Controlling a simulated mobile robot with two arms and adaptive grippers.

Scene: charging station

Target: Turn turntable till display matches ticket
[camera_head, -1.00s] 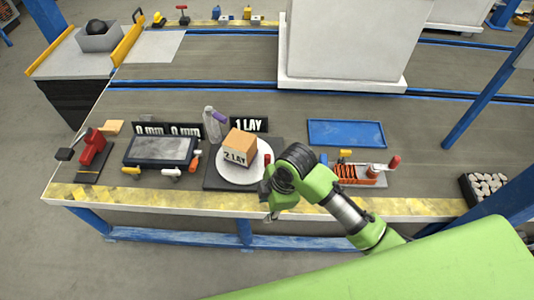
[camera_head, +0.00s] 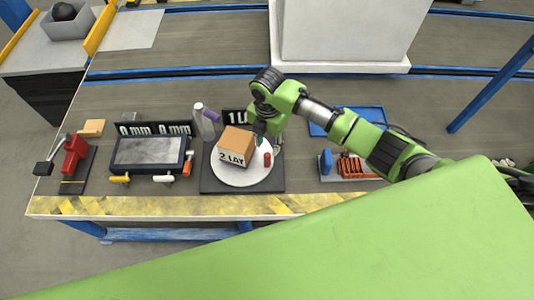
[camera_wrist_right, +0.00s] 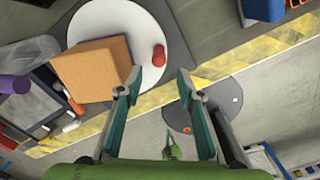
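The turntable is a white disc (camera_head: 237,177) on a dark square base (camera_head: 215,187), near the table's front edge. A tan box (camera_head: 236,141) marked "2 LAY" stands on it; the box also shows in the wrist view (camera_wrist_right: 92,68). A red peg (camera_head: 267,159) stands at the disc's right rim. A black sign (camera_head: 233,117) behind the disc shows "1 L"; my arm hides its right end. My right gripper (camera_head: 268,143) is at the disc's right side. In the wrist view its fingers (camera_wrist_right: 160,77) are apart and empty, the red peg (camera_wrist_right: 159,56) just beyond their tips. My left gripper is out of view.
Left of the turntable are a dark framed panel (camera_head: 148,152) and a clear bottle with a purple cap (camera_head: 204,122). A red clamp-like tool (camera_head: 74,152) is at far left. A blue tray (camera_head: 345,118) and orange coil (camera_head: 354,166) lie right, partly behind my arm.

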